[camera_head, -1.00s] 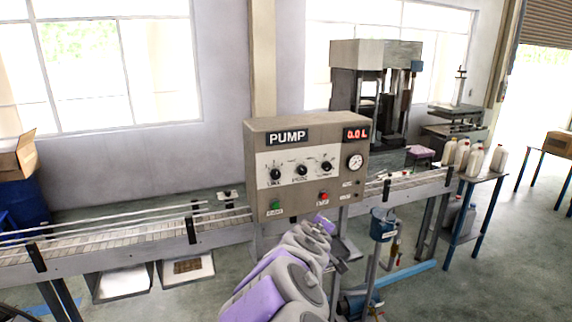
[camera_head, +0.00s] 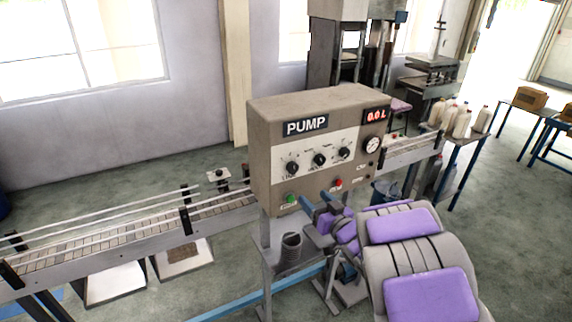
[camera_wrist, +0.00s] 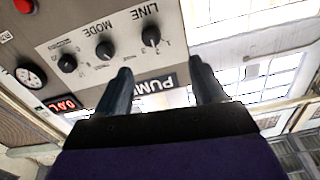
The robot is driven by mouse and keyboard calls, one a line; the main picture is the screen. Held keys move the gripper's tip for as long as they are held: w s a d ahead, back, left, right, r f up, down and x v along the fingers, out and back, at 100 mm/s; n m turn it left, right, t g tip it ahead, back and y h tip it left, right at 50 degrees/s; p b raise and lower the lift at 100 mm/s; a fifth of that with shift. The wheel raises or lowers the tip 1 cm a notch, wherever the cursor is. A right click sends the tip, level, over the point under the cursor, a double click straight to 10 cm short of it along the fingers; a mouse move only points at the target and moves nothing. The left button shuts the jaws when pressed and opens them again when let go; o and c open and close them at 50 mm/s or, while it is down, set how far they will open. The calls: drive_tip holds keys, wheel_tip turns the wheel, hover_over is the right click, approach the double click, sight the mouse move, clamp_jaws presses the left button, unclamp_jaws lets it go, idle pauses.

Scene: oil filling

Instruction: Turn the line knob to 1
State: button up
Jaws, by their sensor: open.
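The grey pump box (camera_head: 262,135) stands beside the conveyor, with a row of three black knobs on its white panel. The LINE knob (camera_head: 292,168) is the leftmost in the head view. In the wrist view, which is upside down, the LINE knob (camera_wrist: 151,37) shows at the upper middle; I cannot read its setting surely. My gripper (camera_head: 320,203) is below the panel's lower edge in the head picture. In the wrist view my gripper (camera_wrist: 160,68) has its two dark fingers spread apart and empty, with the LINE knob beyond the gap between the tips, not touched.
The MODE knob (camera_wrist: 105,50) and a third knob (camera_wrist: 67,63) sit beside the LINE knob. A green button (camera_head: 292,198) and a red button (camera_head: 338,183) are low on the box. A conveyor (camera_head: 225,205) runs behind it. White bottles (camera_head: 462,122) stand on a table at right.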

drive_tip(key=w+d, duration=0.2)
drive_tip(key=p, duration=0.2)
approach(294, 169)
drive_tip(key=w+a, duration=0.5)
drive_tip(key=a, duration=0.1)
drive_tip(key=w+p, duration=0.1)
drive_tip(key=w, duration=0.2)
drive_tip(key=shift+f, duration=0.15)
drive_tip(key=shift+a, duration=0.2)
drive_tip(key=shift+c, duration=1)
drive_tip(key=shift+w+d, duration=0.1)
drive_tip(key=shift+d, duration=0.7)
drive_tip(key=c, duration=0.4)
drive_tip(key=shift+a, duration=0.2)
drive_tip(key=c, duration=0.5)
